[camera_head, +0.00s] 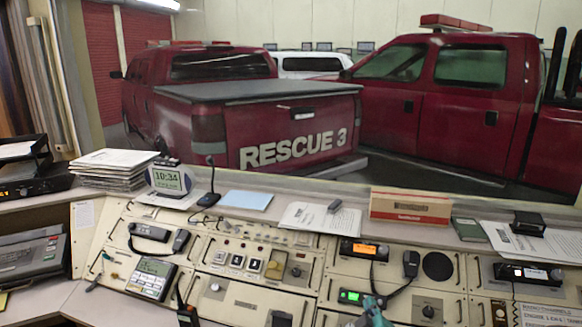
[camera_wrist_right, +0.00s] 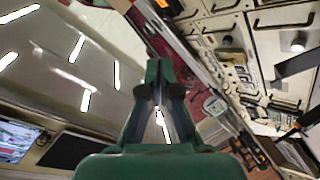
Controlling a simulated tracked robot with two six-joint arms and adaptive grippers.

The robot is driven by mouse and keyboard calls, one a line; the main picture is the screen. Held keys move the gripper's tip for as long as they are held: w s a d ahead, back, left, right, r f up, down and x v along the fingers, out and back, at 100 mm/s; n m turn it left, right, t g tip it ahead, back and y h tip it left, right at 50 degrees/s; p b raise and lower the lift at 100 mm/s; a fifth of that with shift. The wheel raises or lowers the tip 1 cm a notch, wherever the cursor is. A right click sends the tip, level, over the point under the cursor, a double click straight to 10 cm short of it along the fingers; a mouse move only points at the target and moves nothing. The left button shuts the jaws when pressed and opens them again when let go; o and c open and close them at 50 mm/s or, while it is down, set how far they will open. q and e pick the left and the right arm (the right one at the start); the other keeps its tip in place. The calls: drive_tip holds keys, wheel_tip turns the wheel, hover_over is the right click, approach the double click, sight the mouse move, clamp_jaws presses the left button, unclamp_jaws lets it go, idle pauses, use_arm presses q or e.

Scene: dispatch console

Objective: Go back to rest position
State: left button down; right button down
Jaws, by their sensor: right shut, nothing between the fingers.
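My right gripper (camera_head: 373,308) shows in teal at the bottom edge of the head view, in front of the console's lower right part. In the right wrist view its two teal fingers (camera_wrist_right: 159,68) come together at the tips, shut, with nothing seen between them. The rest of the right arm is cut off by the head view's frame. My left gripper is not in the frames.
A cream dispatch console (camera_head: 255,302) with radios, handsets and switches spans the front. A cardboard box (camera_head: 411,206), papers (camera_head: 318,217) and a clock display (camera_head: 168,180) sit on the ledge behind. Red trucks (camera_head: 270,125) stand beyond it. A paper stack (camera_head: 112,168) is at left.

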drive_tip(key=s+a+f+m+g+y+b, duration=0.1)
drive_tip(key=s+f+m+g+b, duration=0.15)
drive_tip(key=s+f, duration=0.45)
drive_tip(key=s+a+f+m+g+y+b, duration=0.1)
drive_tip(key=s+f+g+y, duration=0.15)
drive_tip(key=f, duration=0.85)
drive_tip(key=s+a+f+m+g+y+b, duration=0.1)
drive_tip(key=s+a+f+m+g+b, duration=0.3)
drive_tip(key=f, duration=0.6)
drive_tip(key=s+f+m+g+y+b, duration=0.1)
drive_tip(key=s+f+g, duration=0.2)
drive_tip(key=s, duration=0.7)
drive_tip(key=s+f+m+g+b, duration=0.1)
drive_tip(key=s+f+m+g, duration=0.1)
drive_tip(key=s+f, duration=0.6)
drive_tip(key=shift+s+a+g+y, duration=0.15)
drive_tip(key=shift+s+g+y, duration=0.25)
drive_tip(key=shift+s, duration=0.6)
drive_tip(key=shift+f, duration=0.1)
